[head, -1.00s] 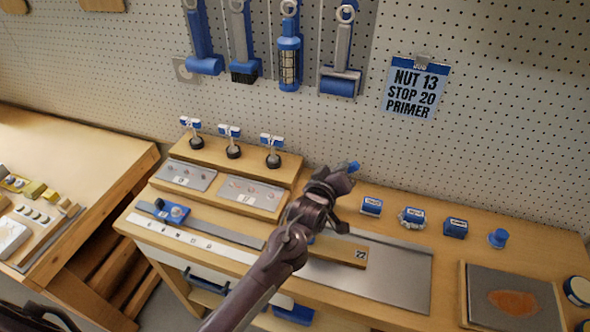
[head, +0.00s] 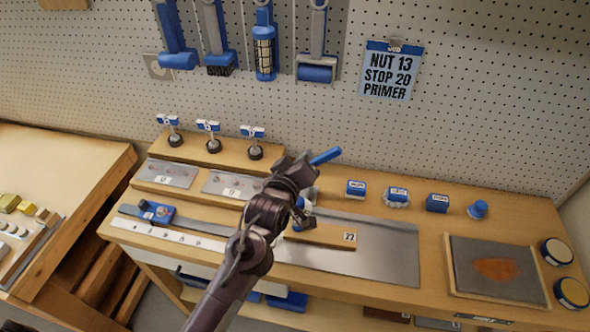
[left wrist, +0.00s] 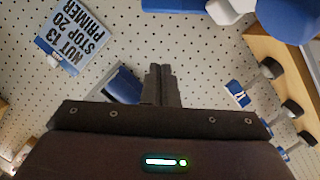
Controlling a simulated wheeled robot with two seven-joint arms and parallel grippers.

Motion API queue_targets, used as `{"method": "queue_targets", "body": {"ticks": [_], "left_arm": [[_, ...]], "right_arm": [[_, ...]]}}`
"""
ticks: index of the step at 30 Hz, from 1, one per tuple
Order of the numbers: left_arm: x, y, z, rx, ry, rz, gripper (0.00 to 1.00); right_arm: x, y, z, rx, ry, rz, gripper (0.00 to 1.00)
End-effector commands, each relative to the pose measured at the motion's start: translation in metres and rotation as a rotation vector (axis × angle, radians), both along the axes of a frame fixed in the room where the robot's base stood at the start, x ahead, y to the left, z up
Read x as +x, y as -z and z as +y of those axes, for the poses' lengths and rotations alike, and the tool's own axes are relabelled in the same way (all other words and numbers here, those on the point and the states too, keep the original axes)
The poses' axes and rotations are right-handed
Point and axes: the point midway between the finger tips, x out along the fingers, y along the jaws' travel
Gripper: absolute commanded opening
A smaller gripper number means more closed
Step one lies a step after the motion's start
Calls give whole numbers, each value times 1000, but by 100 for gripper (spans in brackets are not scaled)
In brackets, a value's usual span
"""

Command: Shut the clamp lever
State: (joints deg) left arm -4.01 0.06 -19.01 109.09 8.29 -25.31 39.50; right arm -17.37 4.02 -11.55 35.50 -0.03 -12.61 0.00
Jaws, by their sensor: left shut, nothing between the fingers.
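The clamp's blue lever (head: 325,156) sticks up at a slant to the right, just beyond my left gripper (head: 304,162) in the head view. My arm hides most of the clamp, so its contact with the gripper cannot be told. In the left wrist view, the closed fingers of the left gripper (left wrist: 160,85) are together and empty. Close blue and white parts (left wrist: 232,10), which look like the clamp, are cut off at the top of that view. My right gripper is not in view.
A wooden strip (head: 320,236) tagged 22 lies on a grey plate (head: 385,262). Small blue-labelled items (head: 397,196) stand at the back right. A framed tray (head: 495,270) is at the right. Blue tools (head: 264,45) hang on the pegboard.

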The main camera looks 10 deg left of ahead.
Motion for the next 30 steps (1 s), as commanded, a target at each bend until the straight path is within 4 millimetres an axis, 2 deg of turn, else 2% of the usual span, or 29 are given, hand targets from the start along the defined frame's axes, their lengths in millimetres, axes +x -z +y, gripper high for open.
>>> {"method": "queue_targets", "body": {"ticks": [3,9,26,30], "left_arm": [[-18,-1,4,0,0,0,0],[-34,-5,7,0,0,0,0],[-35,-6,8,1,0,1,0],[-48,9,16,68,12,73,0]], "right_arm": [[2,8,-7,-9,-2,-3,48],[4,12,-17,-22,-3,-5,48],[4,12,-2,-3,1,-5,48],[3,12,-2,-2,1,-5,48]]}}
